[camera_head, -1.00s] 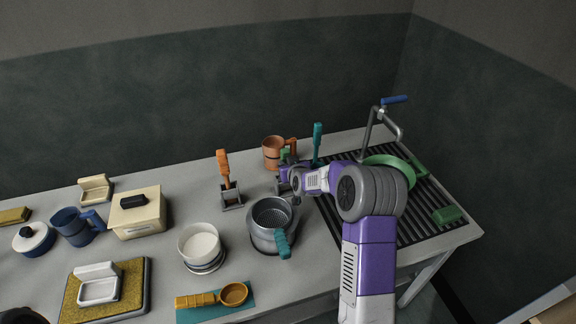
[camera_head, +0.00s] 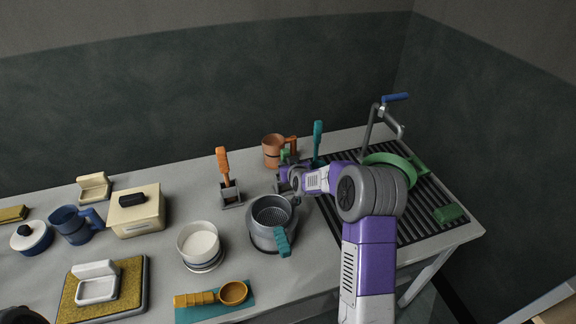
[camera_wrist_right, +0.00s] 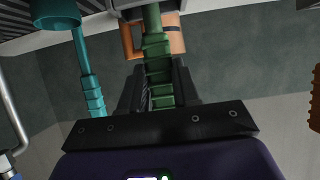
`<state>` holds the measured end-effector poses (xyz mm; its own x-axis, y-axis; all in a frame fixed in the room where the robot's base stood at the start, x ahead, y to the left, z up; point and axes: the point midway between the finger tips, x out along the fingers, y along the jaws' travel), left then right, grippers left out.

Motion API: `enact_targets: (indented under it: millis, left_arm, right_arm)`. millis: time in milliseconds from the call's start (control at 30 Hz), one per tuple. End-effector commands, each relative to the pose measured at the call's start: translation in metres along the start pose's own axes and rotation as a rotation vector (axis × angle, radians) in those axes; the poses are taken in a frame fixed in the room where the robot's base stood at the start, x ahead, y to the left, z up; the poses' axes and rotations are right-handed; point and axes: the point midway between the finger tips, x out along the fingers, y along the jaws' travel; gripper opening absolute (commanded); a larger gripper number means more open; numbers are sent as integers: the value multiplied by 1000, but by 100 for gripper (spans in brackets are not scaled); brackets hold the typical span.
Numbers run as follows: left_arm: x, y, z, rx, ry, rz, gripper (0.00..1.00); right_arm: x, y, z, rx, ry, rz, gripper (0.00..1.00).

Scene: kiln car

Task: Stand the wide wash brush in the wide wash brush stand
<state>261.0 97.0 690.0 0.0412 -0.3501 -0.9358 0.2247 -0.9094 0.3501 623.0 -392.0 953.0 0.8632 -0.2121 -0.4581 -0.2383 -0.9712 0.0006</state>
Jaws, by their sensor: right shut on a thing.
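My right gripper (camera_wrist_right: 158,75) is shut on the ridged green handle (camera_wrist_right: 155,45), which I take to be the wide wash brush. In the head view a bit of this green handle (camera_head: 285,155) shows above the gripper (camera_head: 282,178), just left of my right wrist. The brush's lower end is out of sight. A grey piece (camera_wrist_right: 185,4) at the top edge of the wrist view may be the stand; I cannot tell whether the brush is inside it. My left gripper is not in view.
An orange-handled brush (camera_head: 223,164) stands in a grey holder (camera_head: 231,202) to the left. A teal-handled tool (camera_head: 317,138) stands upright behind my wrist. A copper mug (camera_head: 272,151) is behind the gripper; a grey pot (camera_head: 262,238) is in front. A ribbed mat (camera_head: 430,225) lies right.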

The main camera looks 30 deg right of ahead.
Motion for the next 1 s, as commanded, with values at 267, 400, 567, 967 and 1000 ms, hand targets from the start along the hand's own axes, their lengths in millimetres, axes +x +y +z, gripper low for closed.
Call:
enact_targets:
  millis: [267,400,567,967,1000]
  left_arm:
    - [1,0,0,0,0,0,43]
    - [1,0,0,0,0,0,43]
    - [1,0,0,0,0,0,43]
    - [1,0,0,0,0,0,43]
    - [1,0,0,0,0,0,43]
  right_arm:
    - [0,0,0,0,2,0,0]
    - [0,0,0,0,1,0,51]
    - [0,0,0,0,1,0,61]
    - [0,0,1,0,-1,0,61]
    - [0,0,1,0,0,0,61]
